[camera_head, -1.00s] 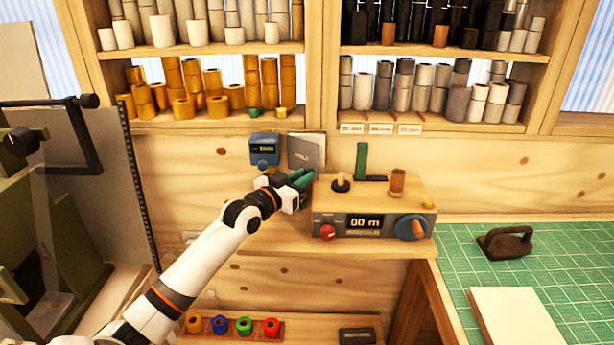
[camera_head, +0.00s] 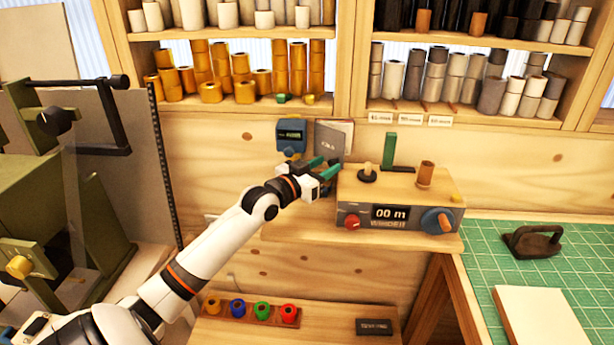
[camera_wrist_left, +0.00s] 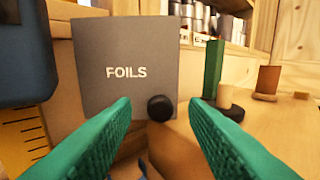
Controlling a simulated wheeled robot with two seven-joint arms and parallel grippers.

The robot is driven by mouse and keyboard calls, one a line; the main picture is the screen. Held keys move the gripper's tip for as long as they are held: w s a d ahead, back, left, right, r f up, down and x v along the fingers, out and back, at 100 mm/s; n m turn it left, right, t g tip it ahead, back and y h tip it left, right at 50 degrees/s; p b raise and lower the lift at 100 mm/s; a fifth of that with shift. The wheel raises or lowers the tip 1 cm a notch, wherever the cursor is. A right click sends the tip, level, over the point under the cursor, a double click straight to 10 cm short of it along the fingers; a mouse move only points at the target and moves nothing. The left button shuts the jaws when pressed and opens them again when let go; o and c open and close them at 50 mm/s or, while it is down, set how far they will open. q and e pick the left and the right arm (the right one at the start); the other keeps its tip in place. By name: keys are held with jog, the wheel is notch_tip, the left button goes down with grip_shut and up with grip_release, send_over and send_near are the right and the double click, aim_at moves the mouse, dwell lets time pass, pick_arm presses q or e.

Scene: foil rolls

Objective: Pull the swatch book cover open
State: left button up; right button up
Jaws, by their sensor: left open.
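The swatch book (camera_head: 333,138) has a grey cover lettered "FOILS" and stands upright against the wooden wall, left of the metering box. In the left wrist view the cover (camera_wrist_left: 120,88) faces me. A round black knob (camera_wrist_left: 161,108) shows in front of its lower right corner. In the head view the cover stands at an angle, with a pale page or backing showing behind it. My left gripper (camera_head: 327,168) is open and empty, just in front of and below the book. Its green fingers (camera_wrist_left: 165,135) spread on both sides of the knob in the wrist view, apart from it. My right gripper is not in view.
A blue device (camera_head: 291,136) hangs on the wall left of the book. The metering box (camera_head: 400,200) stands close on the right, carrying a black-based knob (camera_head: 368,173), a green post (camera_head: 389,150) and a brown spool (camera_head: 425,174). Shelves of rolls (camera_head: 240,85) are above.

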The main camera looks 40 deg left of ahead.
pick_arm(q)
jog(key=s+b, duration=0.3)
jog(key=s, duration=0.8)
jog(key=shift+s+a, duration=0.2)
jog(key=shift+a, duration=0.15)
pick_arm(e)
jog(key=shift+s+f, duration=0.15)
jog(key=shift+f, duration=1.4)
